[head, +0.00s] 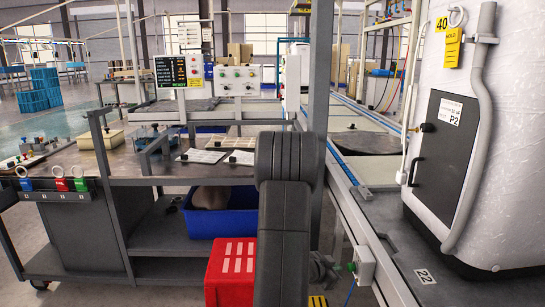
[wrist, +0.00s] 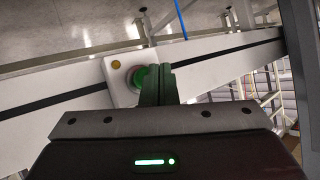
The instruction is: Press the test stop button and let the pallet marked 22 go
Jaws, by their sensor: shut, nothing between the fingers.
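A white button box (head: 366,265) with a green button (head: 351,267) is fixed to the side of the conveyor rail. In the wrist view the green button (wrist: 139,78) sits on the white box (wrist: 118,82), beside a small yellow dot. My gripper (wrist: 160,80) is shut and empty, its fingers covering the button's right part; whether they touch it I cannot tell. In the head view my gripper (head: 326,268) is partly hidden behind my arm, just left of the button. The dark pallet (head: 398,243) with a "22" label (head: 424,276) carries a tall white unit (head: 452,75).
A grey post (head: 319,110) stands behind my arm. A workbench (head: 180,170) with papers, a blue bin (head: 215,217) and a red box (head: 231,268) are at the left. The conveyor rail (head: 350,200) runs away to the back. Another control panel (head: 237,79) stands behind the bench.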

